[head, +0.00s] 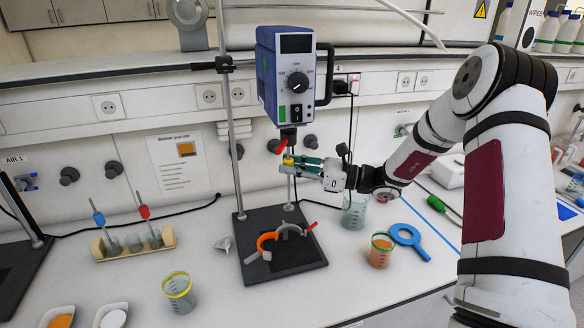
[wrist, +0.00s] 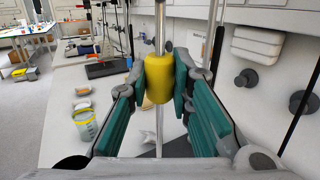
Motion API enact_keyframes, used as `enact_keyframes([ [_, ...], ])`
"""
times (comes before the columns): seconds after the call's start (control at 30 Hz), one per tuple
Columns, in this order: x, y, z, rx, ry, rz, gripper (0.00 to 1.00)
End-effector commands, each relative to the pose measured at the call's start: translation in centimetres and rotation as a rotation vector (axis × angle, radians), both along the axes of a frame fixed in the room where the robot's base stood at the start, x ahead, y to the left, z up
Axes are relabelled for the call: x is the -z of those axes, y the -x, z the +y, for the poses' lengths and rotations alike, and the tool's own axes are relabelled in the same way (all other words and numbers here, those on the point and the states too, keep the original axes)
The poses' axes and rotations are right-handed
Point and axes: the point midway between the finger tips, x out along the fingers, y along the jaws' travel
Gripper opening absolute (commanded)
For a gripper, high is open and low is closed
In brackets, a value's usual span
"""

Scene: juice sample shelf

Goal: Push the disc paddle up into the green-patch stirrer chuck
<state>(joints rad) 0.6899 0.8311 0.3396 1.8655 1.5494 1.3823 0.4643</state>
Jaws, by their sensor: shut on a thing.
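The blue stirrer motor (head: 285,75) hangs on an upright rod, with a green patch (head: 282,112) low on its front. Its dark chuck (head: 288,136) is below the housing, with a red part (head: 279,147) beside it. My gripper (head: 289,162) is shut on the yellow sleeve (wrist: 159,78) of a paddle, just under the chuck. The paddle's metal shaft (wrist: 159,132) runs above and below the sleeve and looks roughly upright. Whether the shaft top touches the chuck I cannot tell.
The black stand base (head: 305,262) carries an orange and grey ring clamp (head: 266,241). A wooden rack (head: 134,245) holds blue-topped and red-topped tools at left. A yellow-rimmed beaker (head: 179,293), an orange-filled beaker (head: 380,252) and a blue ring-shaped tool (head: 408,236) stand or lie nearby.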

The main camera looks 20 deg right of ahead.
Motion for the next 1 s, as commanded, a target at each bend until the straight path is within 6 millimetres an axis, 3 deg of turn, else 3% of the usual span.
enact_keyframes([
  [1.0, -1.4, 0.0, 0.0, 0.000, 0.000, 0.000, 0.00],
])
